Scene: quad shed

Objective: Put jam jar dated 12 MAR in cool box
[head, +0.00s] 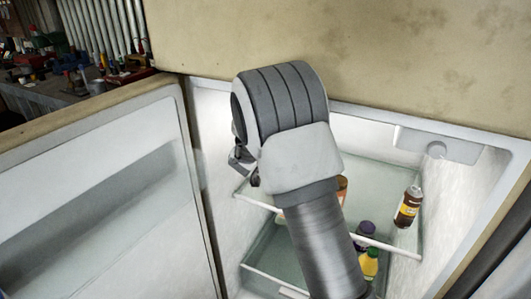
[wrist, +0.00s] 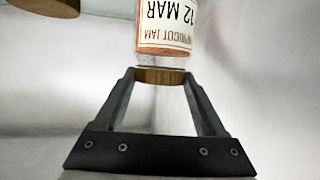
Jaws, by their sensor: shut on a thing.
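The jam jar (wrist: 163,30) shows upside down in the wrist view, with an orange-bordered white label reading "APRICOT JAM" and "12 MAR". Its brass-coloured lid is between the tips of my gripper (wrist: 161,76), which is shut on it. In the head view my arm reaches into an open white fridge-like cabinet (head: 345,130); part of my gripper (head: 243,168) shows at the wrist's left, and the held jar cannot be made out. I see no separate cool box. A second brass-coloured lid (wrist: 45,5) is at the top left of the wrist view.
The open door (head: 95,200) stands left. A cluttered bench (head: 55,95) is behind it.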

